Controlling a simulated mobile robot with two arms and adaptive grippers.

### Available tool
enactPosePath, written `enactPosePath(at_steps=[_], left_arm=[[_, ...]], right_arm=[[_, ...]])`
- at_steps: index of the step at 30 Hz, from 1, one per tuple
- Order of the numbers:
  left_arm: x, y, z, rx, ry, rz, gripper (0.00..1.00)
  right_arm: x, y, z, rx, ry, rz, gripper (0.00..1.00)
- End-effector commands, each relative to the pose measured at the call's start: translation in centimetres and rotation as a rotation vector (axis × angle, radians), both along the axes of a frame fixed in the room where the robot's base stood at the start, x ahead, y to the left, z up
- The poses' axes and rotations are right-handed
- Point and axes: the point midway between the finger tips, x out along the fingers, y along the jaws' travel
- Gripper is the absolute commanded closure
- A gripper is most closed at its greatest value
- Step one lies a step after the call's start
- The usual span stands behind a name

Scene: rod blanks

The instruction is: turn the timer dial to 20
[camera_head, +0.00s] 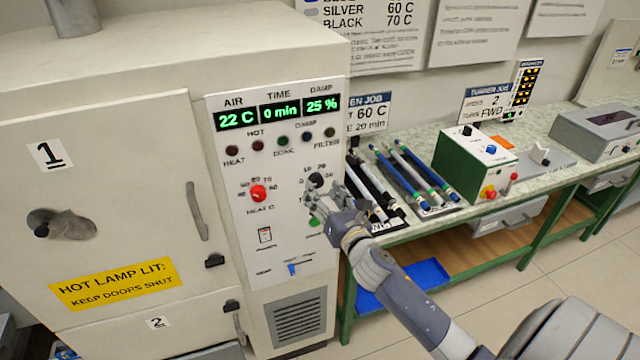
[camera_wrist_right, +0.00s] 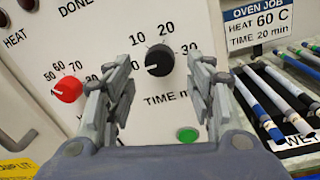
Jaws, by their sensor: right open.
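The timer dial (camera_head: 316,180) is a black round knob on the white oven panel. In the right wrist view the dial (camera_wrist_right: 159,60) has a white pointer mark directed to the left, and the numbers 10, 20 and 30 are printed around its top and right. The time display (camera_head: 280,111) reads 0 min. My right gripper (camera_head: 326,203) is open in front of the panel. In the right wrist view its fingers (camera_wrist_right: 162,78) stand either side of and below the dial, with no visible contact. My left gripper is not in view.
A red heat knob (camera_head: 258,193) is left of the dial, and a green button (camera_wrist_right: 188,135) is below it. A blue lever (camera_head: 292,268) sits lower on the panel. The oven job card (camera_wrist_right: 259,25) reads 60 C, 20 min. Rods (camera_head: 400,175) lie on the bench at right.

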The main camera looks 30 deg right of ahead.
Motion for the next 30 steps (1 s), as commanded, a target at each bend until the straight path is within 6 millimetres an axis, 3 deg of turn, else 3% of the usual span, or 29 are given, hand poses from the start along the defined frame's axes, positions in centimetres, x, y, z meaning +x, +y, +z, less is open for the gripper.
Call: enactPosePath(at_steps=[7, 18, 24, 30], left_arm=[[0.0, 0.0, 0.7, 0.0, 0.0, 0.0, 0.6], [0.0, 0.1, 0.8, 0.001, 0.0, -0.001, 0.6], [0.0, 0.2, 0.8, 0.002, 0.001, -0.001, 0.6], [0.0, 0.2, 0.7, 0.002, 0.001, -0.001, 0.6]], right_arm=[[2.3, -0.4, 0.1, 0.001, 0.0, 0.0, 0.5], [2.7, -0.4, -0.1, 0.001, 0.001, 0.001, 0.5], [2.7, -0.4, -0.1, 0.001, 0.001, 0.001, 0.93], [2.7, -0.4, -0.1, 0.003, -0.001, 0.001, 0.94]])
